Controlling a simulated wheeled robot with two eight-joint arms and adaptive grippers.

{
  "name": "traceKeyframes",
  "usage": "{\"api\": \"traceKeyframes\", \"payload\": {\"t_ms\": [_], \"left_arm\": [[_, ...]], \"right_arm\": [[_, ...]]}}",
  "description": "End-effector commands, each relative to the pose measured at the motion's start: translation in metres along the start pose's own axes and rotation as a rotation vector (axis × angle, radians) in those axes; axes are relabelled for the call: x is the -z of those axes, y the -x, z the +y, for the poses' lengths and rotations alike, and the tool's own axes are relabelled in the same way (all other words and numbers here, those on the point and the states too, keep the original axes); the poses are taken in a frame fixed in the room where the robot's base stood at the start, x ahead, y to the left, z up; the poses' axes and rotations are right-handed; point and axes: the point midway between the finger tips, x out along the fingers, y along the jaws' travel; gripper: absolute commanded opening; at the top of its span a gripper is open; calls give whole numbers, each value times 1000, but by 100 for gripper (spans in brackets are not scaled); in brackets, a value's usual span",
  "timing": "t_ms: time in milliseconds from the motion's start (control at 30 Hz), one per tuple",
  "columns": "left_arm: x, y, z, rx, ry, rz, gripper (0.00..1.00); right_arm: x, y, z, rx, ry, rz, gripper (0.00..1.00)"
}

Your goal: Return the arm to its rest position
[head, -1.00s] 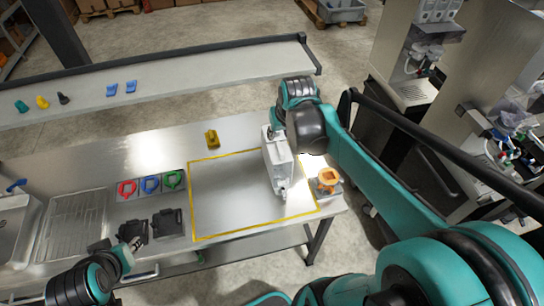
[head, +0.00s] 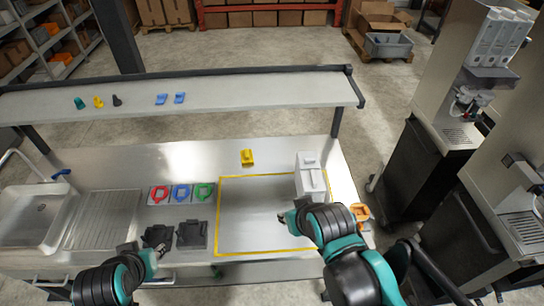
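My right arm comes in from the lower right. Its gripper (head: 288,217) hangs over the yellow-outlined area of the steel table, left of the arm's black and teal wrist; it is small and I cannot tell whether its fingers are apart. It is clear of the white box-shaped dispenser (head: 310,178), which stands upright at the area's right side. My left gripper (head: 158,249) is at the lower left, near the black holders, its fingers too small to read.
Red (head: 159,193), blue (head: 181,192) and green (head: 203,192) rings sit left of the outline. Black holders (head: 191,235) lie in front of them. A yellow block (head: 247,157) is behind the outline. An orange-topped item (head: 361,212) stands at the right edge. A shelf (head: 220,93) spans the back.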

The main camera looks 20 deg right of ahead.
Motion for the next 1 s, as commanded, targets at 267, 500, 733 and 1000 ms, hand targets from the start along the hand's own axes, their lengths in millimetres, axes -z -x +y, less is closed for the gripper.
{"api": "traceKeyframes", "payload": {"t_ms": [267,500,733,1000], "left_arm": [[-39,-55,0,0,0,0,31],[-90,-125,0,0,0,0,31],[-121,-169,0,0,0,0,31],[-121,-169,0,0,0,0,31]], "right_arm": [[-39,-55,0,0,0,-1,32],[-90,-125,0,0,0,-1,32],[-121,-169,0,0,0,-1,32],[-121,-169,0,0,0,0,32]]}}
